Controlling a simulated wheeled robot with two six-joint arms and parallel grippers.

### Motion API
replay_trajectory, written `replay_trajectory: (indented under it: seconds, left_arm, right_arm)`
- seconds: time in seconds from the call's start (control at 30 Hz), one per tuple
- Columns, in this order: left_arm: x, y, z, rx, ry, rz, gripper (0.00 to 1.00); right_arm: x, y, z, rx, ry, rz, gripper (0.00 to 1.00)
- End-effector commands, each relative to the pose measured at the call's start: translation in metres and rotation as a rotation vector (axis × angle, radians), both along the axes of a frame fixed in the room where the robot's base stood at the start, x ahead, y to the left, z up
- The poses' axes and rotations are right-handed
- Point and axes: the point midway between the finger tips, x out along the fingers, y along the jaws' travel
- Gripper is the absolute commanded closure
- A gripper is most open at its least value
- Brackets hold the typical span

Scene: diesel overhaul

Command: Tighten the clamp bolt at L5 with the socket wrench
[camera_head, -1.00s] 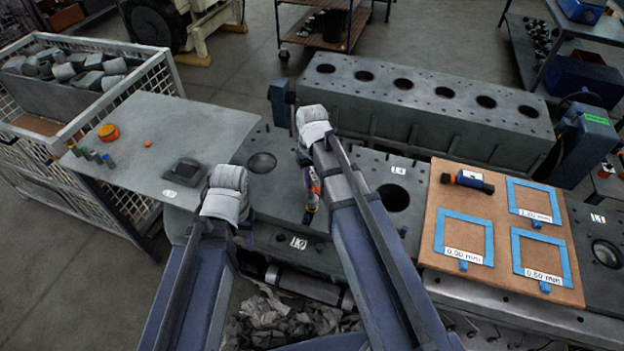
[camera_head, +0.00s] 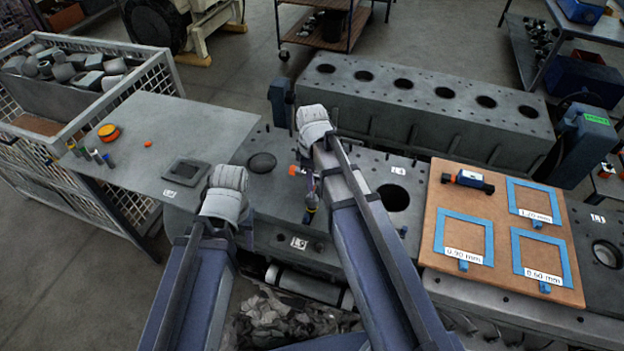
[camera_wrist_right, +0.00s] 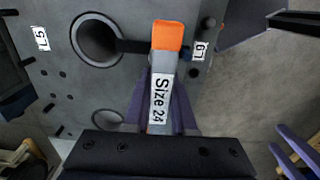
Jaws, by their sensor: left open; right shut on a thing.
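My right gripper (camera_head: 309,182) is mostly hidden behind its own forearm in the head view. In the right wrist view its purple fingers (camera_wrist_right: 165,105) are shut on the socket wrench (camera_wrist_right: 160,90), a grey bar with an orange end and a "Size 24" label. The wrench's orange end (camera_head: 292,170) shows left of the forearm in the head view. The L5 label (camera_wrist_right: 40,38) lies left of a large bore in the wrist view; another label, seemingly L6 (camera_wrist_right: 200,50), lies right. I cannot make out the clamp bolt. My left gripper (camera_head: 244,238) is open, low over the block's near edge.
The grey engine block (camera_head: 280,205) has open bores. A longer block (camera_head: 420,125) stands behind.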

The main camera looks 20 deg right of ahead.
Motion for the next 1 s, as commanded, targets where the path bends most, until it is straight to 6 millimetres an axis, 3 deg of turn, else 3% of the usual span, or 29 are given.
replay_trajectory:
  seconds: [1.0]
  left_arm:
    - [0.0000,0.0000,0.0001,0.000,0.000,0.000,0.48]
  right_arm:
    - [0.0002,0.0000,0.0001,0.000,0.000,0.873,1.00]
